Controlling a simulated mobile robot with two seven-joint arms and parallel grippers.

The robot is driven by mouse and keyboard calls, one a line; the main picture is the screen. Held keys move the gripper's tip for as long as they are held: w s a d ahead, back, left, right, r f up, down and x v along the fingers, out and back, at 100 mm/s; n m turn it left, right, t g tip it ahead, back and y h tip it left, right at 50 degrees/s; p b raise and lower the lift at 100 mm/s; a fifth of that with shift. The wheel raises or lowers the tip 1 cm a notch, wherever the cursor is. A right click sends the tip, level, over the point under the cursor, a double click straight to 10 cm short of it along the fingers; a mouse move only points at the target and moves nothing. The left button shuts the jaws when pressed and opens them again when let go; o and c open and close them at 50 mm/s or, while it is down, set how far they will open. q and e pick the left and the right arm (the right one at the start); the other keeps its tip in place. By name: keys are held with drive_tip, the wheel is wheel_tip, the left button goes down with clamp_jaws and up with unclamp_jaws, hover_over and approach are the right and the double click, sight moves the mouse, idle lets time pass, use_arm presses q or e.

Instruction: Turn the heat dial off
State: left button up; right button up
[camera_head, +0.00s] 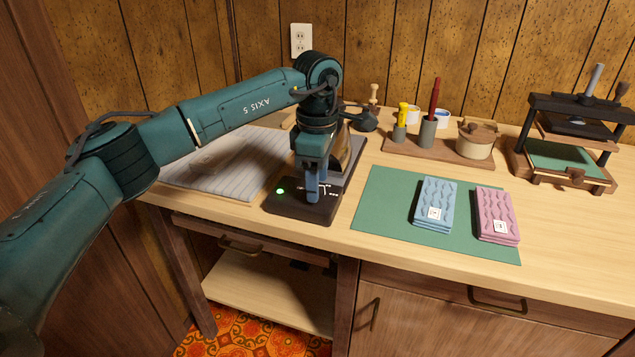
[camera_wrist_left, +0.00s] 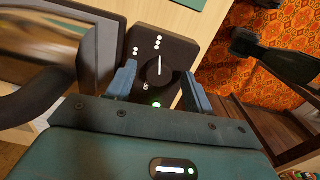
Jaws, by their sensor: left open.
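The heat dial (camera_wrist_left: 153,75) is a dark round knob with a white pointer line, on a dark base (camera_head: 287,206). White dots mark the base near the knob, and a green light (camera_head: 280,191) glows on it; the light also shows in the left wrist view (camera_wrist_left: 156,104). My left gripper (camera_head: 312,190) points down over the base. In the left wrist view its blue fingers (camera_wrist_left: 160,86) are open, one on each side of the dial. I cannot tell whether they touch it. The gripper hides the dial in the head view.
A striped pad (camera_head: 225,160) lies to the left. A green mat (camera_head: 385,205) with blue (camera_head: 435,203) and pink (camera_head: 496,214) folded cloths lies to the right. A wooden tool tray (camera_head: 405,148) stands behind it.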

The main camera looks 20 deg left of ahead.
use_arm(q)
drive_tip(key=shift+f, duration=0.35)
drive_tip(key=shift+c, duration=0.3)
drive_tip(key=c, duration=0.9)
